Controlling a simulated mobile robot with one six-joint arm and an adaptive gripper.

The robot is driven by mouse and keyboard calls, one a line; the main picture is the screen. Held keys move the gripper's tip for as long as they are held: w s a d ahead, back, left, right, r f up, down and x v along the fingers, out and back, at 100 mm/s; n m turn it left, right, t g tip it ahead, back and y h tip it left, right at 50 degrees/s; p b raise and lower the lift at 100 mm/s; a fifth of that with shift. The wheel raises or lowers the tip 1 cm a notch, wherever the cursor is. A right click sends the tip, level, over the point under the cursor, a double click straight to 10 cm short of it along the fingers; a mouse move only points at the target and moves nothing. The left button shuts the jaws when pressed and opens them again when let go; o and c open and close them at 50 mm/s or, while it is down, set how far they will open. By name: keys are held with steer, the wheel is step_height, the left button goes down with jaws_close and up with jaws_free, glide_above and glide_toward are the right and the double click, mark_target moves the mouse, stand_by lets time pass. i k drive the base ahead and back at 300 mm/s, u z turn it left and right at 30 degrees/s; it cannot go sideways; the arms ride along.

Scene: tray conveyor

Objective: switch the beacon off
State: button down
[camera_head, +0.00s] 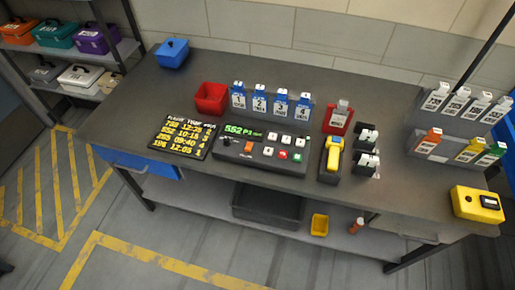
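No thing that I can surely tell as a beacon shows in the head view. A dark control panel (262,150) lies on the workbench, with a green-lit display (243,132) reading about "552 P3". It carries an orange switch or button (249,147), several white keys, a red key (283,155) and a green key (298,157). A yellow box (477,204) with a small dark window and a round dark spot sits at the bench's right end. Whether any of these controls a beacon, I cannot tell. My gripper is not in view.
The grey workbench (190,95) holds a timetable board (183,138), red bin (211,98), blue box (172,53), blue numbered tags (260,97), yellow handheld device (333,155) and tag racks (447,124). A shelf with coloured cases (95,39) stands left. The floor in front looks clear.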

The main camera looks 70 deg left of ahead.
mark_target(249, 145)
steer(key=u, duration=2.5)
